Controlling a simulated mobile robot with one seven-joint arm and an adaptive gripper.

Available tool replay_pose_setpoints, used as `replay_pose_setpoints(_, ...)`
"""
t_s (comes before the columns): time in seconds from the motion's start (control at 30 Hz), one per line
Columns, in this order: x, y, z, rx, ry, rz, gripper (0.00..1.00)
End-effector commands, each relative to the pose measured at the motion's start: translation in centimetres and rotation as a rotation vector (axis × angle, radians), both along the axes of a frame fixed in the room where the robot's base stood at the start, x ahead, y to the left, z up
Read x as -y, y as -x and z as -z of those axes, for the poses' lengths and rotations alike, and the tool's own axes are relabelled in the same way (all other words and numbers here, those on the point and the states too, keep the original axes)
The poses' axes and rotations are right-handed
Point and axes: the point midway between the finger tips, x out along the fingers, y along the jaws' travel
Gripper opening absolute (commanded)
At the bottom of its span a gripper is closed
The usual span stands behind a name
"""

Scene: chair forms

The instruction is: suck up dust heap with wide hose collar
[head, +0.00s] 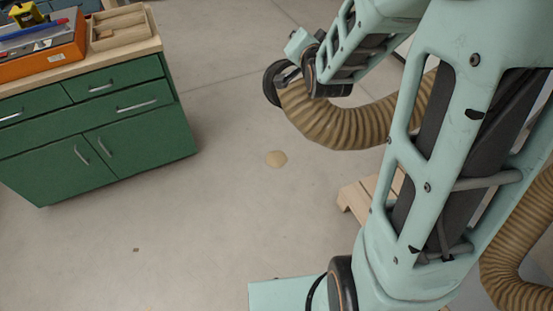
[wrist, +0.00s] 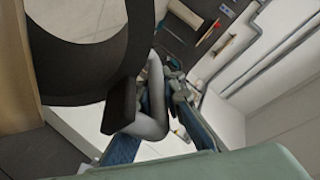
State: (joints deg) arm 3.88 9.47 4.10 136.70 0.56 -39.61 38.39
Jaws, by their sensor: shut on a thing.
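The wide hose collar (head: 271,84) is a dark ring at the end of the ribbed tan hose (head: 345,125). My gripper (head: 287,76) is shut on the collar and holds it in the air, above and beyond the heap in the picture. In the wrist view the collar (wrist: 75,75) is a large dark curve at upper left, with a dark finger pad against it. The heap is not visible there.
A green cabinet (head: 110,120) stands at left, with an orange case (head: 45,55) and a wooden tray (head: 120,28) on top. A low wooden slatted platform (head: 355,197) is at right, below the hose. The floor around the heap is clear.

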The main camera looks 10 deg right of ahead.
Motion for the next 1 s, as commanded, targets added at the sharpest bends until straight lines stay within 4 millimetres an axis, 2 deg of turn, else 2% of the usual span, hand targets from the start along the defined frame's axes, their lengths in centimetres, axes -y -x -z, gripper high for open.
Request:
replay_pose_setpoints(0.03, 0.0, -0.1, -1.0, 0.004, 0.000, 0.000, 0.00)
replay_pose_setpoints(0.47, 0.0, -0.1, -4.9, 0.004, 0.000, 0.000, 0.00)
replay_pose_setpoints(1.0, 0.0, 0.0, -5.1, 0.003, 0.000, 0.000, 0.00)
